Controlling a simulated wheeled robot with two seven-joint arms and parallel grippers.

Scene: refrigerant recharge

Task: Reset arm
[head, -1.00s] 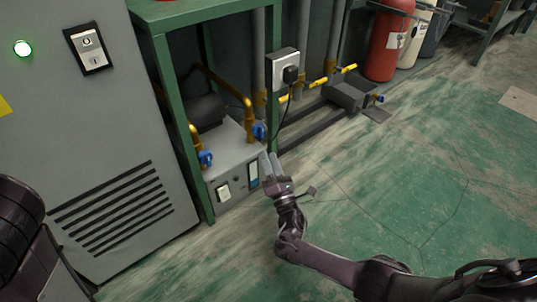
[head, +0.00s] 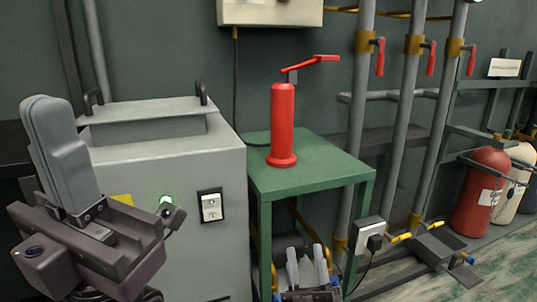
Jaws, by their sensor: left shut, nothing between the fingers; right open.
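My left gripper (head: 52,112) is large and close at the left, in front of the grey cabinet (head: 150,165). Its grey fingers point up, pressed together with nothing between them. My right gripper (head: 306,258) is at the bottom centre, low in front of the green table (head: 315,180). Its two pale fingers point up, spread apart and empty. It hides most of what stands under the table. The cabinet has a lit green lamp (head: 166,201) and a rocker switch (head: 211,206) on its front.
A red hand pump (head: 283,125) stands upright on the green table. Grey pipes with red-handled valves (head: 380,57) rise behind it. A wall socket box (head: 366,236) with a black plug is right of the table. A red cylinder (head: 480,192) stands far right.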

